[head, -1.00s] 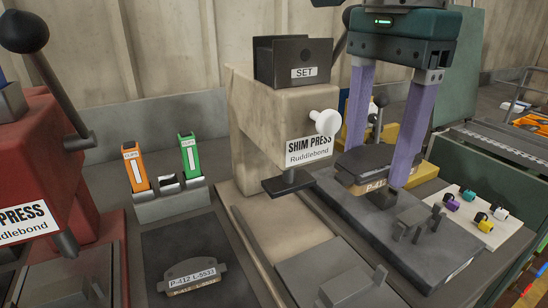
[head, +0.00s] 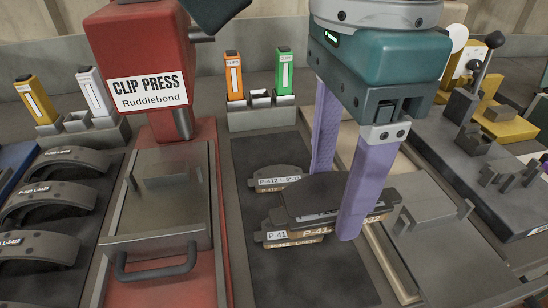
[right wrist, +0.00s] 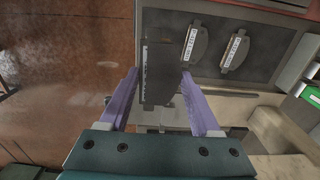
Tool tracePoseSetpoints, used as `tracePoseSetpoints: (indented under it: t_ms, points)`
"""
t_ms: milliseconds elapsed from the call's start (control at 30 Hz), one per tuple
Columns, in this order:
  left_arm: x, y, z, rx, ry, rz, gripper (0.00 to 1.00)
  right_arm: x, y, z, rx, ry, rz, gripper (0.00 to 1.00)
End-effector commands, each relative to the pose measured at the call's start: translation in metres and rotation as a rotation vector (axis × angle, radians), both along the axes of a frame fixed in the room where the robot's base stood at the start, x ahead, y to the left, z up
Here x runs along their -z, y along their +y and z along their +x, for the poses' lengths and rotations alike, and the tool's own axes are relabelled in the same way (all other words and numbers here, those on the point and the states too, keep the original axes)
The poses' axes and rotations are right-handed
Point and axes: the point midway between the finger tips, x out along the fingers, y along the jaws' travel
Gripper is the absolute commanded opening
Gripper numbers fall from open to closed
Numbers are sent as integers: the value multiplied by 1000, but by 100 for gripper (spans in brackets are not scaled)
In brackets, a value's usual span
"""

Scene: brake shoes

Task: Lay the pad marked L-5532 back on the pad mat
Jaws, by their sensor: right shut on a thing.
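A pad labelled P-412 (head: 277,180) lies on the mat farther back. Another pad (head: 275,237), its label starting P-41, lies partly hidden under the held one. The right wrist view shows the held pad (right wrist: 160,75) between the fingers, beside two mat pads (right wrist: 194,42) and (right wrist: 235,50).
The red clip press (head: 145,60) with its handled plate (head: 155,215) stands left of the mat. Curved brake shoes (head: 60,200) are at far left. Orange and green clip holders (head: 260,118) stand behind the mat. A grey fixture plate (head: 440,235) is to the right. The mat's near end is bare.

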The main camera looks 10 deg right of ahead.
Motion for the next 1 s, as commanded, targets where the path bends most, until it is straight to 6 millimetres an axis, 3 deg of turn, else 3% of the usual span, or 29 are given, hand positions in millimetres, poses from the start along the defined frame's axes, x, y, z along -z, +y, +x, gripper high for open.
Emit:
tracePoseSetpoints:
  t_ms: [33, 100, 333, 567, 800, 1000]
  points:
    - [9, 0, 0, 2, 1, 2, 0, 21, -2, -1, 3, 5, -4, 0]
    - [13, 1, 0, 3, 1, 2, 0, 41, -2, -1, 1, 4, -5, 0]
    - [27, 0, 0, 3, 1, 2, 0, 100, -2, 0, 0, 1, -5, 0]
    - [32, 0, 0, 3, 0, 2, 0, 123, -1, 0, -1, 0, -2, 0]
    - [43, -1, 0, 0, 0, -2, 0, 158, -1, 0, -1, -1, -3, 0]
    - [42, -2, 0, -4, 0, -8, 0, 161, -1, 1, -2, -2, -2, 0]
